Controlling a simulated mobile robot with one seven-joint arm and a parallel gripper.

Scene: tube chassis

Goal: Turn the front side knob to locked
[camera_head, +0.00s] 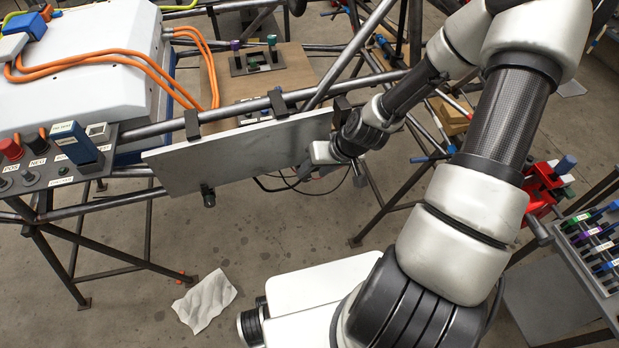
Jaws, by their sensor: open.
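A light grey side panel (240,154) hangs from black clamps on the chassis tube. A black knob (208,196) sticks out below its lower left edge. A second dark knob-like part (360,176) shows just right of and below my wrist; I cannot tell whether it is a knob of the panel. No locked mark is readable, so the knob's setting cannot be told. My gripper (322,158) is at the panel's right end, close to it; whether it touches is unclear. It is open, and its fingers are small and partly hidden by my wrist. The left knob is well away from it.
A white battery box (80,62) with orange cables (212,75) sits on the chassis at left, above a switch panel (50,165). Thin black cables (290,185) hang below my gripper. A white cloth (205,301) lies on the floor. A tool tray (600,245) stands at right.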

